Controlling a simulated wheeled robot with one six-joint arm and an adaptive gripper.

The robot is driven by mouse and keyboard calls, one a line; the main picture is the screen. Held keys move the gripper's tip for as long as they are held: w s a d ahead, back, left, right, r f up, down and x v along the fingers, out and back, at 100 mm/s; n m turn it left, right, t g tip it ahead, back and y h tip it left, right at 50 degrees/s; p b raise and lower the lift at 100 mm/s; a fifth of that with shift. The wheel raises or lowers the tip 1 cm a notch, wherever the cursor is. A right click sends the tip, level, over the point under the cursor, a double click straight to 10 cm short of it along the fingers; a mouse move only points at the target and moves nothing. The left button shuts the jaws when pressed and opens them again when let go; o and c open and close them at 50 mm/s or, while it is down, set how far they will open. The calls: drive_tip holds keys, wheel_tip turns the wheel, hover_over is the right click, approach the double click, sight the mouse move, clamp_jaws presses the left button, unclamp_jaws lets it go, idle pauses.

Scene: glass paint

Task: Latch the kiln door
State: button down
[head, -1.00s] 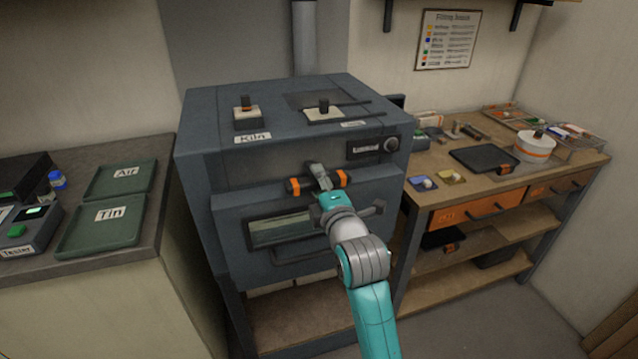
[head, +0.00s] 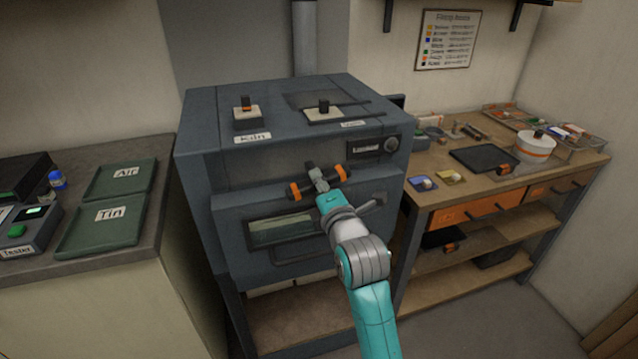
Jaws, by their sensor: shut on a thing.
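The kiln (head: 195,215) is a dark blue-grey box in the middle of the head view. Its front door (head: 232,222), with a glass window (head: 283,228) and a bar below it, looks closed against the body. A dark latch bar with orange bands (head: 296,191) lies across the top of the door, tilted with its right end higher. My gripper (head: 317,181) is at the middle of this bar and shut on it. The gripper hides the bar's middle, and my arm hides part of the door's right side.
A bench (head: 150,230) with green trays marked Air (head: 120,178) and Tin (head: 100,228) stands at left. A wooden worktable (head: 560,172) with orange drawers and small items stands close at right. Switches (head: 246,112) sit on the kiln top. Floor shows at lower right.

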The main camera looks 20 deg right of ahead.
drive_tip(key=c, duration=1)
unclamp_jaws()
drive_tip(key=shift+o, duration=0.2)
drive_tip(key=s, duration=1.2)
